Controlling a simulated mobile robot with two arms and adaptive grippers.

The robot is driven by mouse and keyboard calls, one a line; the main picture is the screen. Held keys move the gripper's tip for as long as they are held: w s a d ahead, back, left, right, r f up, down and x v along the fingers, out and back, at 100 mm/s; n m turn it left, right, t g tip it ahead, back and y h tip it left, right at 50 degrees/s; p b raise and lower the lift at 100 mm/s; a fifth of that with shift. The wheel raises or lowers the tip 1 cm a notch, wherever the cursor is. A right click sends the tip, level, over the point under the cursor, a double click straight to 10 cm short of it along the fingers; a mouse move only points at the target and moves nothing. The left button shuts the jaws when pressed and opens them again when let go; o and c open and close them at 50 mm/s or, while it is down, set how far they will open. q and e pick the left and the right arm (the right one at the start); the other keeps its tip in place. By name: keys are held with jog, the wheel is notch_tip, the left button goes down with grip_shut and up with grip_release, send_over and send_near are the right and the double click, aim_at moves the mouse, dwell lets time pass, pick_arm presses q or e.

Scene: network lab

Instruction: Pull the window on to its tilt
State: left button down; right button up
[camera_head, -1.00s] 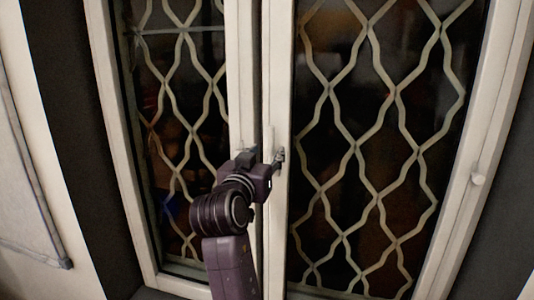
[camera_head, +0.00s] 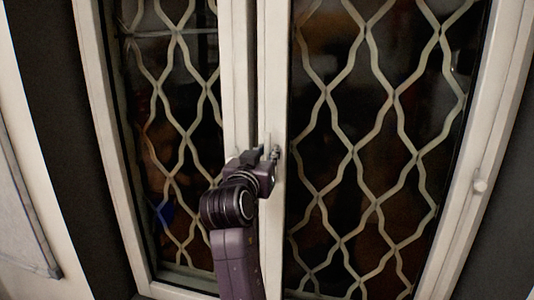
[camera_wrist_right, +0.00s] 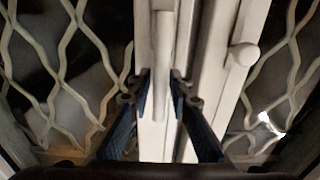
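The window has two white-framed sashes with wavy lattice over dark glass: a narrower left sash (camera_head: 175,110) and a wider right sash (camera_head: 375,130). A pale bar-shaped handle (camera_wrist_right: 163,60) stands at the meeting frames; in the head view my gripper mostly hides it. My right gripper (camera_head: 268,153) is at this handle, with its arm coming up from below. In the right wrist view its two dark fingers (camera_wrist_right: 161,88) stand close together on either side of the handle and appear shut on it. Both sashes look closed. My left gripper is not in view.
A white round knob (camera_wrist_right: 243,55) sits on the frame to the right of the handle in the wrist view. A dark wall strip and a pale panel (camera_head: 20,220) are at the left.

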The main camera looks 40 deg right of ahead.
grip_shut()
